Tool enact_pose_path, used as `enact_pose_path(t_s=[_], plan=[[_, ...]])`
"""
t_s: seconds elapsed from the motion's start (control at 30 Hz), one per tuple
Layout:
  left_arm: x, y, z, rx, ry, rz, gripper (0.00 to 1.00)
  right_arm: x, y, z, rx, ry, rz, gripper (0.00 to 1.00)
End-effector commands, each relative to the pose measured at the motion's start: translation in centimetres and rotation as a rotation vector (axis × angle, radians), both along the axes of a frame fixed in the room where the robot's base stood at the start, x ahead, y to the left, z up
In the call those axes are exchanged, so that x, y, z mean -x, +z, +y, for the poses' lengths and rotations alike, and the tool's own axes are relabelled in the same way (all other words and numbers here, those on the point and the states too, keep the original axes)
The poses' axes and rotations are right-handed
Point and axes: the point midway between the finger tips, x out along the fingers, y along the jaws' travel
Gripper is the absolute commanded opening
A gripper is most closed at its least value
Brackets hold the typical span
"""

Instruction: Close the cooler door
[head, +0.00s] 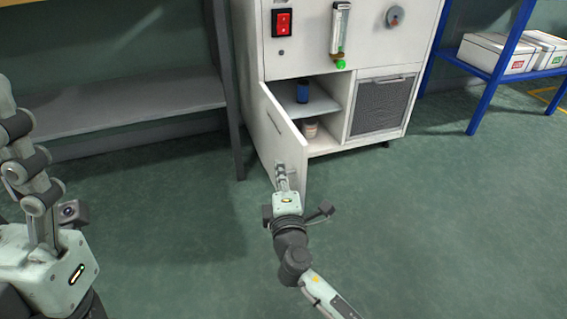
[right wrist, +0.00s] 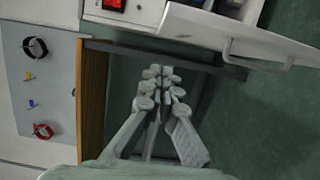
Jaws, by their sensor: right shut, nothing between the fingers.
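The cooler door (head: 268,135) is the white door at the lower left of a white cabinet, and it stands open toward me. Its handle (right wrist: 235,50) shows in the right wrist view at the upper right. Behind the door, shelves hold a blue container (head: 302,91) and a white jar (head: 310,129). My right gripper (head: 280,166) is shut and empty, in front of the door's lower outer face. In the right wrist view its fingers (right wrist: 161,71) are together and appear apart from the handle. My left gripper (head: 38,175) is at the left edge; its fingertips are not clear.
The cabinet (head: 365,40) has a red switch (head: 282,22) and a mesh panel (head: 381,105). A grey shelf bench (head: 130,105) stands left of it. A blue rack (head: 495,70) with boxes stands right. The green floor in front is clear.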

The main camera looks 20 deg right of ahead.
Motion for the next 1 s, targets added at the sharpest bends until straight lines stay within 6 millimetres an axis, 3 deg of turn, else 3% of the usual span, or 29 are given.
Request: enact_pose_path(t_s=[0.37, 0.6, 1.0], plan=[[-0.2, -0.1, -0.1, -0.012, -0.001, -0.015, 0.64, -8.0, 0.1, -1.6, 0.001, -0.002, -0.003, 0.0], [-0.2, 0.0, -0.1, -0.013, -0.001, -0.016, 0.64, -8.0, 0.0, -4.8, 0.002, -0.001, 0.0, 0.0], [-0.2, 0.0, -0.1, -0.012, -0.001, -0.015, 0.64, -8.0, 0.0, -5.5, -0.001, -0.001, 0.001, 0.0]])
